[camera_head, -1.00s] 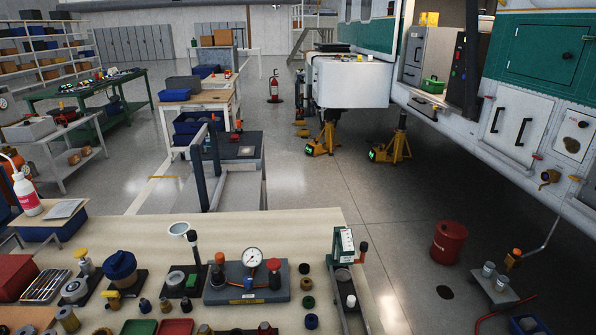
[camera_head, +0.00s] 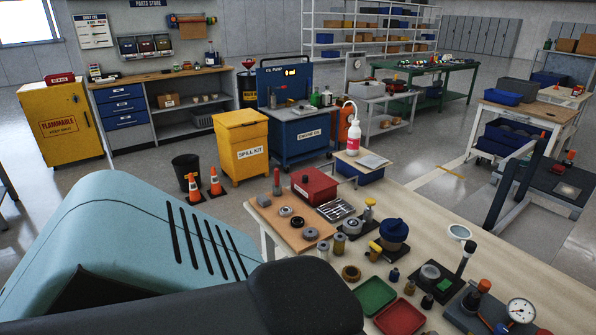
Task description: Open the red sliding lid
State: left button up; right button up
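A red box with a flat red top (camera_head: 314,184) sits at the left end of the wooden workbench (camera_head: 480,226), beside a metal rack of thin tools. Its top looks closed; I cannot tell from here whether it is a sliding lid. No other red sliding lid can be made out. Neither of my grippers is in view. Parts of my own body fill the lower left of the picture and hide the floor and the near left of the bench.
The bench holds a pressure gauge (camera_head: 520,311), a blue-capped jar (camera_head: 394,232), a green tray (camera_head: 374,296) and a red tray (camera_head: 399,318). A white bottle (camera_head: 353,138) stands behind. A yellow spill kit bin (camera_head: 241,146) and orange cones (camera_head: 215,182) stand on the floor beyond.

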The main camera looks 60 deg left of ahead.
aim_at(315, 181)
jog(key=u, duration=1.95)
jog(key=z, duration=0.35)
jog(key=i+j+z, duration=0.15)
jog(key=j+z, duration=0.15)
jog(key=z, duration=0.15)
jog(key=i+j+z, duration=0.1)
jog(key=j+z, duration=0.35)
jog(key=i+j+z, duration=0.15)
jog(key=j, duration=0.65)
jog(key=j+z, duration=0.15)
jog(key=j, duration=0.6)
